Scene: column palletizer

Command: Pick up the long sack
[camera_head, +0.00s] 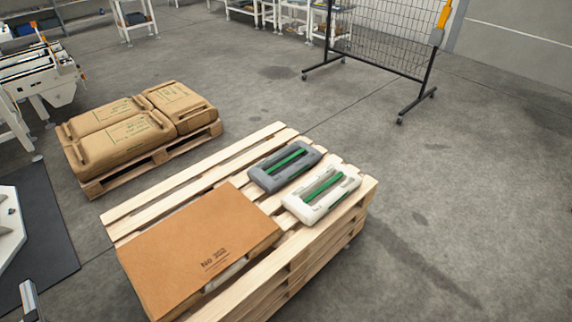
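Three tan paper sacks with green print lie on a low wooden pallet (96,188) at the left. The front sack (125,148) and the sack behind it (98,118) lie side by side in the same direction. The third sack (180,104) lies crosswise at their right end. The front and rear sacks look longer than they are wide, but I cannot tell for sure which is the long sack. Neither of my grippers can be made out in the head view, and nothing is seen touching the sacks.
A wheeled mesh fence (385,35) stands behind. A machine (40,75) is at left. Floor on the right is clear.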

